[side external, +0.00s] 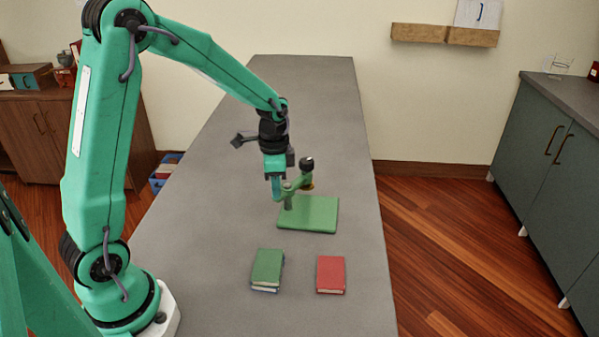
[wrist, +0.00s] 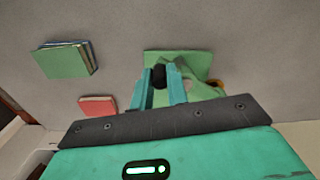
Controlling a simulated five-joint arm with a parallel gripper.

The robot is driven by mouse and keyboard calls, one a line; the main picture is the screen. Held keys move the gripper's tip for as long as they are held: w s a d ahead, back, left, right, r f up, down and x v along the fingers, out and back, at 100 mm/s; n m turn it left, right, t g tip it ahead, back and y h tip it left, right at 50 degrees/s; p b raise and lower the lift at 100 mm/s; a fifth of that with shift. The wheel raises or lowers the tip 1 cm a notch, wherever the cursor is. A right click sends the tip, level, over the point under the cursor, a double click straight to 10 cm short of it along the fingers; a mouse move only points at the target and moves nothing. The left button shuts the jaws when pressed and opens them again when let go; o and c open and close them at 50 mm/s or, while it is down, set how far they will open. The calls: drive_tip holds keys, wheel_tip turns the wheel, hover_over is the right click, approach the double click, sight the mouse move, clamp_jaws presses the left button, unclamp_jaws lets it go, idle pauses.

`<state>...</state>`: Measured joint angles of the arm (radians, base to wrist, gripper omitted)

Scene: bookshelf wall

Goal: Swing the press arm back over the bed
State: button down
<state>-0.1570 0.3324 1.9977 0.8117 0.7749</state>
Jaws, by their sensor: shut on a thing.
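The green press bed (side external: 318,222) lies flat on the grey table, and its edge shows in the wrist view (wrist: 150,58). A post (side external: 288,199) stands near its left side. The green press arm (side external: 299,184) runs from the post toward the far right, with a black knob (side external: 307,163) on top and an orange-brown part below. I cannot tell how far that end lies over the bed. My gripper (side external: 277,195) is beside the post and shut on the press arm. In the wrist view, its fingers (wrist: 167,95) partly hide the arm, so the exact contact is unclear.
A green book (side external: 267,268) and a red book (side external: 331,274) lie on the near part of the table, apart from the bed. The far table (side external: 300,90) is clear. The table's right edge is close to the bed.

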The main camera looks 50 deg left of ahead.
drive_tip(key=m, duration=0.1)
drive_tip(key=a+m, duration=0.1)
drive_tip(key=m, duration=0.1)
drive_tip(key=a+m, duration=0.1)
drive_tip(key=m, duration=0.2)
drive_tip(key=w+m, duration=0.1)
drive_tip(key=m, duration=0.2)
drive_tip(key=a+m, duration=0.1)
drive_tip(key=m, duration=0.1)
drive_tip(key=shift+w+a+m, duration=0.2)
drive_tip(key=shift+a+m, duration=0.15)
drive_tip(key=shift+m, duration=0.05)
drive_tip(key=shift+r, duration=0.1)
drive_tip(key=c, duration=1.4)
unclamp_jaws()
drive_tip(key=shift+o, duration=0.2)
wheel_tip(320, 180, up, 8)
